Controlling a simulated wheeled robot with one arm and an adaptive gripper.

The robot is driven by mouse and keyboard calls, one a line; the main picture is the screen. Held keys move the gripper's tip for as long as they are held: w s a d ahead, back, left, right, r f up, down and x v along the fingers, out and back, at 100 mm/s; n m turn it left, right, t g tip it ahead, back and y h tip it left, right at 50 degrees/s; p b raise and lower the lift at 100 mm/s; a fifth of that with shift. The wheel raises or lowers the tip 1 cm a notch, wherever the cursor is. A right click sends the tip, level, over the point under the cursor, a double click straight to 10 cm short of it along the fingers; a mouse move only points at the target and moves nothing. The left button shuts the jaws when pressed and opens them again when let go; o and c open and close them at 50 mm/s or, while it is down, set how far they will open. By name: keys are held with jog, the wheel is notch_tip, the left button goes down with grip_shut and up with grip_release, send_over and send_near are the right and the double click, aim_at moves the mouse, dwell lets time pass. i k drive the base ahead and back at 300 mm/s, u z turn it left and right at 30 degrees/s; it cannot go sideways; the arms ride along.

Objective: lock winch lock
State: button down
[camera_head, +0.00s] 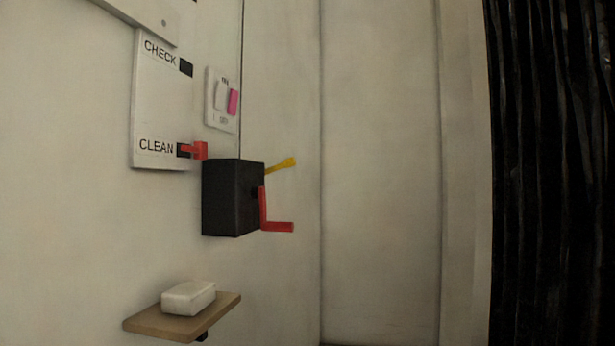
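The winch (232,198) is a black box mounted on the left wall. A red L-shaped crank (265,212) sticks out from its right face, with its handle pointing right at the bottom. A yellow lever (282,166), which may be the winch lock, slants up and to the right from behind the top of the box. Where the lever joins the box is hidden. My gripper is not in view.
A small shelf (150,322) with a white block (188,297) is below the winch. A white panel (160,105) marked CHECK and CLEAN has a red tab (200,150). A switch plate (221,99) has a pink part. Dark vertical strips (550,170) stand at right.

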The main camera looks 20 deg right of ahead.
aim_at(291, 161)
jog(key=k, duration=0.45)
jog(key=u, duration=0.1)
jog(key=i, duration=0.8)
jog(key=u, duration=0.7)
